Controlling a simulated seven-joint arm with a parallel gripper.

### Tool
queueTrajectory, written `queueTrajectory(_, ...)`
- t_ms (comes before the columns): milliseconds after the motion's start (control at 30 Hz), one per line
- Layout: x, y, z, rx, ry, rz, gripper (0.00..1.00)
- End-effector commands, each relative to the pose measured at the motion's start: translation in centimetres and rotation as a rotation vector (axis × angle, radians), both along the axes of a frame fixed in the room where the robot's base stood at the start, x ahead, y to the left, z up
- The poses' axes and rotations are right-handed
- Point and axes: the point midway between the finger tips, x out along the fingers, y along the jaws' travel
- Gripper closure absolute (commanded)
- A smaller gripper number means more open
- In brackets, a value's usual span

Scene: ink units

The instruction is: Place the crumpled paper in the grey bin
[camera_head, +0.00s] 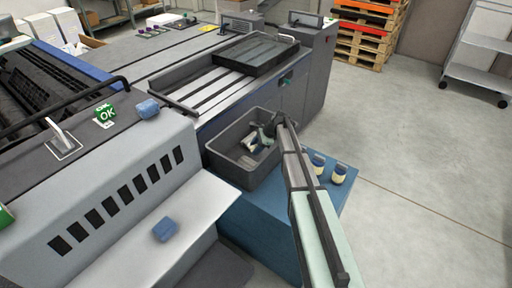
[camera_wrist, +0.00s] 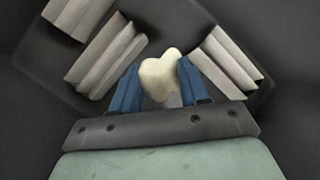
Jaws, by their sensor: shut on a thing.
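The crumpled paper (camera_wrist: 160,75) is a cream lump between the two blue fingertips of my gripper (camera_wrist: 157,84) in the wrist view. My gripper is shut on it. The grey bin (camera_head: 226,168) is an open dark box on the blue cabinet in the head view. My gripper (camera_head: 264,136) reaches over its right rim, with its end over or inside the bin's opening. The bin's dark inside (camera_wrist: 150,20) fills the background of the wrist view. The paper cannot be made out clearly in the head view.
Grey-white folded pieces (camera_wrist: 108,55) lie in the bin on both sides of the fingers. Two small jars (camera_head: 339,175) stand on the blue cabinet (camera_head: 262,225) right of my arm. Blue cloths (camera_head: 164,229) lie on the grey machine (camera_head: 120,180) at left. Open floor lies right.

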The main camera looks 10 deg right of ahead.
Motion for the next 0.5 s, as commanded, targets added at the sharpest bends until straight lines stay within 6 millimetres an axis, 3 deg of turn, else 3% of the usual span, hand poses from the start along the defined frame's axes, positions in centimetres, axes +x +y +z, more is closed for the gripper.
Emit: queueTrajectory(500,-0.01,0.01,-0.78,0.000,0.001,0.000,0.93)
